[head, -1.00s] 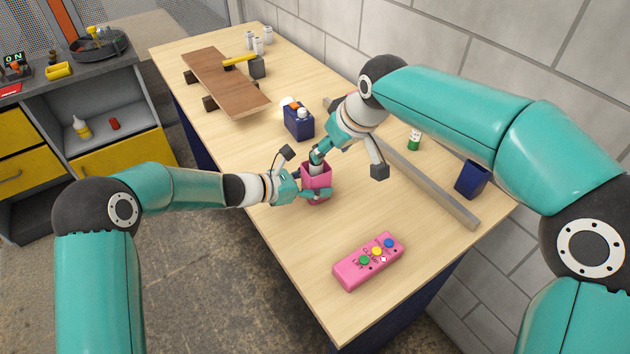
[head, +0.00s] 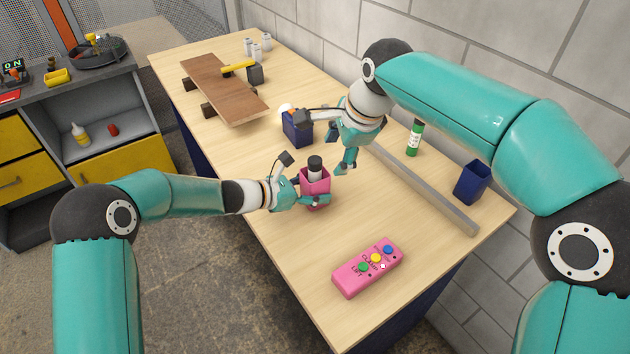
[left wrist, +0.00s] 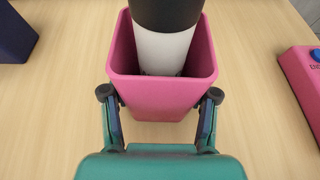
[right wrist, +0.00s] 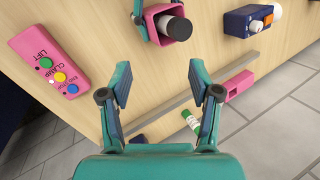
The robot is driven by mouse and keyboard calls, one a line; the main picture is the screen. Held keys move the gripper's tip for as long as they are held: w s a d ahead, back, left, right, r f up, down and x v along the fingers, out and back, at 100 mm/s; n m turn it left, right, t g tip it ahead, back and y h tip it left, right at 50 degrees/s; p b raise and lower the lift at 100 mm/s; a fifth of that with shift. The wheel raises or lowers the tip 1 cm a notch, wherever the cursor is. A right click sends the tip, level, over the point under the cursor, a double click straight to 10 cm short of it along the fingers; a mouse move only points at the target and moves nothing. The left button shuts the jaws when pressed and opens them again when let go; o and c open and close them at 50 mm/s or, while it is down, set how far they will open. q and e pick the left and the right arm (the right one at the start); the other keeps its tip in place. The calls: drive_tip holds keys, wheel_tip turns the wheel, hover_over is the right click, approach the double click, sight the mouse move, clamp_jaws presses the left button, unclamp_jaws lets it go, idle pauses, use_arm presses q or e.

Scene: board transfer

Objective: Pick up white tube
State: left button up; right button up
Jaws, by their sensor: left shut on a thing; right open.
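The white tube (head: 315,175) with a black cap stands in a pink cup (head: 322,187) on the table. In the left wrist view the white tube (left wrist: 162,52) is inside the pink cup (left wrist: 155,90), its lower end hidden by the wall. My left gripper (head: 306,190) is shut on the cup; its fingers (left wrist: 160,100) press on the cup in the left wrist view. My right gripper (head: 325,143) is open and empty, up and right of the cup. In the right wrist view its fingers (right wrist: 162,88) are apart, with the cup (right wrist: 153,14) and black cap (right wrist: 180,29) beyond them.
A pink button box (head: 368,268) lies in front. A brown board (head: 222,85) is at the back.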

sight(316, 161)
drive_tip(key=w+a+f+m, duration=0.1)
drive_tip(key=m, duration=0.3)
drive_tip(key=w+a+f+m, duration=0.1)
drive_tip(key=m, duration=0.4)
drive_tip(key=w+a+m, duration=0.1)
drive_tip(key=m, duration=0.3)
drive_tip(key=shift+w+a+f, duration=0.1)
drive_tip(key=shift+w+f, duration=0.05)
drive_tip(key=shift+f, duration=0.25)
drive_tip(key=shift+x, duration=2.6)
drive_tip(key=shift+w+r, duration=0.1)
clamp_jaws()
